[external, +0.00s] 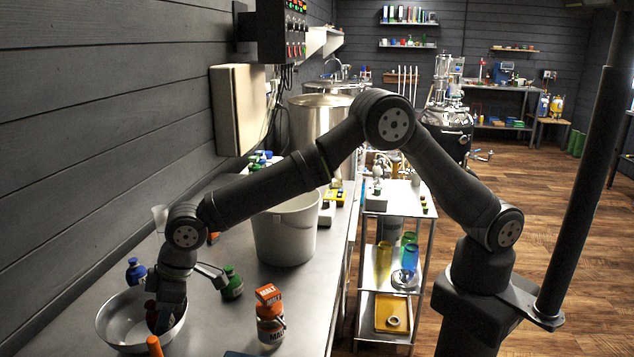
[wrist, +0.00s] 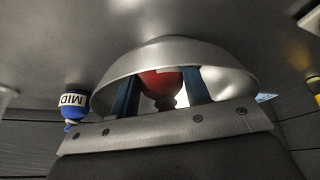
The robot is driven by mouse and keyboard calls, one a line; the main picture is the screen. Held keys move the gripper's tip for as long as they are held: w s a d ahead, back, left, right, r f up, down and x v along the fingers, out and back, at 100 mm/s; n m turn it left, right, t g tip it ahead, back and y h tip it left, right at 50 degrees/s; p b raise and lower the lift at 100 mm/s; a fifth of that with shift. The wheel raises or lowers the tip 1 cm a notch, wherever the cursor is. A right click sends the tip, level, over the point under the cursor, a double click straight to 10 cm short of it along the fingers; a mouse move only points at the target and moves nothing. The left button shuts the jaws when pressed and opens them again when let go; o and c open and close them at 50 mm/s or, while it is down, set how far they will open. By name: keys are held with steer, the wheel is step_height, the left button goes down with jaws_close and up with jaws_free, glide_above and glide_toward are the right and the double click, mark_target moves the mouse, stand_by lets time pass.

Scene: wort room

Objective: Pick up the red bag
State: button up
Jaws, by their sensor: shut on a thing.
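The red bag (wrist: 161,84) is between the two blue fingers of my gripper (wrist: 162,92) in the wrist view, with the steel bowl (wrist: 215,62) behind and around it. In the external view, my gripper (external: 164,318) points down into the same bowl (external: 112,332) at the lower left. A dark red part of the bag (external: 151,311) shows beside the fingers. My gripper is shut on the bag. The fingers partly hide it, and I cannot tell whether it touches the bowl's bottom.
A blue bag (external: 135,272) stands behind the bowl; a green bag (external: 232,283) stands to its right. An orange-capped bottle (external: 270,320) and a white bucket (external: 285,235) stand further right. An orange object (external: 154,346) is at the bowl's front. The wall is close on the left.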

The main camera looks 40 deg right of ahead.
steer(key=shift+r, duration=0.55)
steer(key=r, duration=0.3)
steer(key=shift+w+d+r, duration=0.3)
steer(key=shift+w+d, duration=0.05)
steer(key=w+d+r+y, duration=0.2)
steer(key=w+d+r, duration=0.4)
steer(key=d+r, duration=0.35)
steer(key=s+a+f, duration=0.4)
steer(key=a+f, duration=0.1)
steer(key=s+a+f, duration=0.2)
steer(key=a, duration=0.1)
steer(key=shift+s+a+f, duration=0.1)
steer(key=shift+s+f, duration=0.25)
steer(key=shift+s, duration=0.05)
steer(key=shift+f, duration=1.6)
steer(key=shift+f, duration=0.6)
